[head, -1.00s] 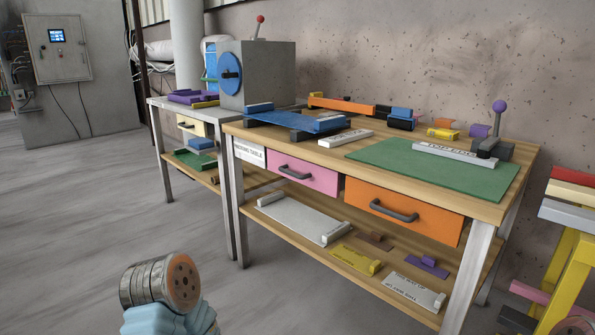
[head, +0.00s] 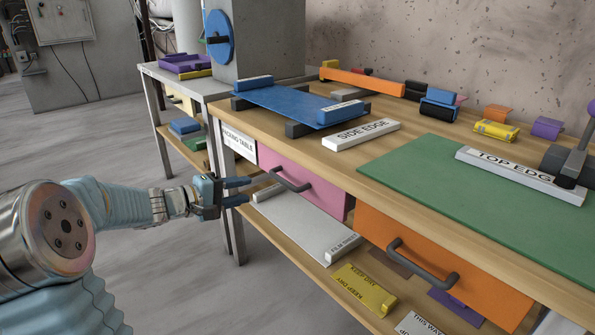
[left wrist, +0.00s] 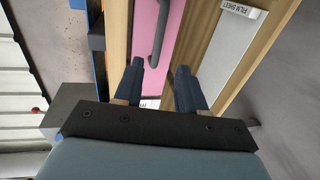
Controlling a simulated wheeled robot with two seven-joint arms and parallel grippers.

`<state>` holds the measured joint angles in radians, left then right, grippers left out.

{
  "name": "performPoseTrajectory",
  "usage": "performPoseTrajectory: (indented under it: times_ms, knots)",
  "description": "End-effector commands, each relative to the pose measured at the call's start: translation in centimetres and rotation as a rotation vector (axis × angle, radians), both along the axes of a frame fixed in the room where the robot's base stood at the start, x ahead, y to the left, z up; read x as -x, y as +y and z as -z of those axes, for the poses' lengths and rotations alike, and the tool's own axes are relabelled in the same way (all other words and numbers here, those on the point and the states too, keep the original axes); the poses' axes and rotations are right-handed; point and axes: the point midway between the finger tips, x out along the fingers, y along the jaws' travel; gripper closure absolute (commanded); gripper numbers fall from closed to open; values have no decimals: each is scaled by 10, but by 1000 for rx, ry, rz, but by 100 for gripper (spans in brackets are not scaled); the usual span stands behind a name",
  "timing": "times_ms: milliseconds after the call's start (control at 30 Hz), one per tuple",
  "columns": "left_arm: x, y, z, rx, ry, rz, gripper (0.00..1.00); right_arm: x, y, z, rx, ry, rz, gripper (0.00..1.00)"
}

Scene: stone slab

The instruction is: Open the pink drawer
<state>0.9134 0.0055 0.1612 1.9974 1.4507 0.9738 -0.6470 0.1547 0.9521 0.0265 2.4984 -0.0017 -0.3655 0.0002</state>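The pink drawer (head: 325,198) sits under the tabletop at the left of the wooden table, and its front looks shut. Its dark grey bar handle (head: 291,184) stands out from the front. My left gripper (head: 249,190) is open and empty, just left of the handle and apart from it. In the left wrist view the two fingers (left wrist: 160,68) are spread, with the handle (left wrist: 159,35) and pink front (left wrist: 178,22) beyond them. The handle lies roughly between the fingers' directions. My right gripper is in neither view.
An orange drawer (head: 440,262) with its own handle is to the right. A lower shelf holds a grey film sheet (head: 310,228) and a yellow piece (head: 363,290). The tabletop carries a blue plate (head: 295,102) and green mat (head: 450,185). Floor at the left is clear.

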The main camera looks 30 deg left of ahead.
Motion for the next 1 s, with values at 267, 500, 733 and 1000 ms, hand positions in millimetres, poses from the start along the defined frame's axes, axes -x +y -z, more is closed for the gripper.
performPoseTrajectory:
  times_ms: [267,500,733,1000]
  knots:
    - [-38,-16,6,5,-5,3,60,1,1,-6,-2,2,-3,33]
    - [-88,-37,18,4,-4,3,60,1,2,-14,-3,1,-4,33]
    - [-117,-49,25,4,-3,2,60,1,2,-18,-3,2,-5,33]
    - [-124,-51,27,2,-3,0,60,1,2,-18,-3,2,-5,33]
